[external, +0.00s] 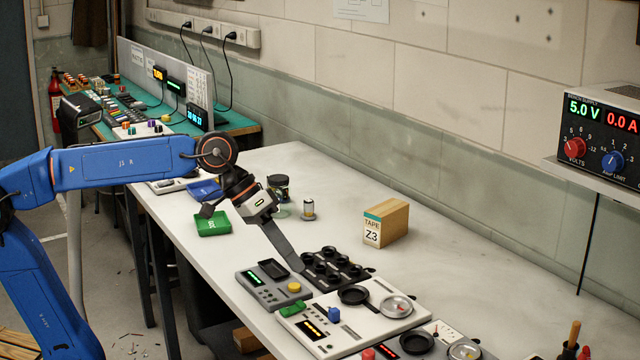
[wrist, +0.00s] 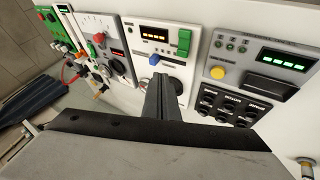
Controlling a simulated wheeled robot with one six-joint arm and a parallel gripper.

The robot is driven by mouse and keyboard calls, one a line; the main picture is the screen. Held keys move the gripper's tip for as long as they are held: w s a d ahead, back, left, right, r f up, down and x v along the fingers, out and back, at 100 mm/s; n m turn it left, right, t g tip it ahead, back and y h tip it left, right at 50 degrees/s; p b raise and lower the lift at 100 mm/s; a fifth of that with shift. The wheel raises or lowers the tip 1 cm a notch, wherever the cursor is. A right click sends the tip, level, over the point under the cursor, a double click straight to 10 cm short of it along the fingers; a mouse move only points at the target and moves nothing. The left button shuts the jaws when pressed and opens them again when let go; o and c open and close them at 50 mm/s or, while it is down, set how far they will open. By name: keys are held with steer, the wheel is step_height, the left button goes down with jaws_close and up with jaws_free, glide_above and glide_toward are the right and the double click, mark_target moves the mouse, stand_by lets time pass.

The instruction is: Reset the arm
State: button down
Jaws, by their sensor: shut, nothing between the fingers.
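My blue arm reaches in from the left of the external view, over the white bench (external: 330,215). My gripper (external: 297,266) points down and to the right. Its dark fingers are together and empty. The tips are near the grey panel with a green display and yellow button (external: 268,290), just left of the black socket block (external: 335,266). I cannot tell whether they touch anything. In the wrist view the shut gripper (wrist: 163,82) shows end-on, in front of the white panel with an orange display (wrist: 150,35). The grey panel (wrist: 235,72) is to its right.
A tape box (external: 385,223) stands mid-bench. A green tray (external: 213,223), a dark jar (external: 279,188) and a small cylinder (external: 308,209) lie beyond my gripper. A power supply (external: 600,140) sits on a shelf at right. The bench's back right is clear.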

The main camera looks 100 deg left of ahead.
steer(key=s+d+f+m+g, duration=0.1)
steer(key=s+d+f+m, duration=0.3)
steer(key=s+f, duration=0.6)
steer(key=s+d+f+m+g, duration=0.1)
steer(key=s+d+f+m, duration=0.2)
steer(key=s+d+f, duration=0.4)
steer(key=s+f, duration=0.4)
steer(key=f, duration=0.3)
steer(key=shift+s+d+f+m+g+y, duration=0.25)
steer(key=shift+f+m+g+y, duration=0.05)
steer(key=shift+m+y, duration=0.1)
steer(key=shift+r, duration=0.15)
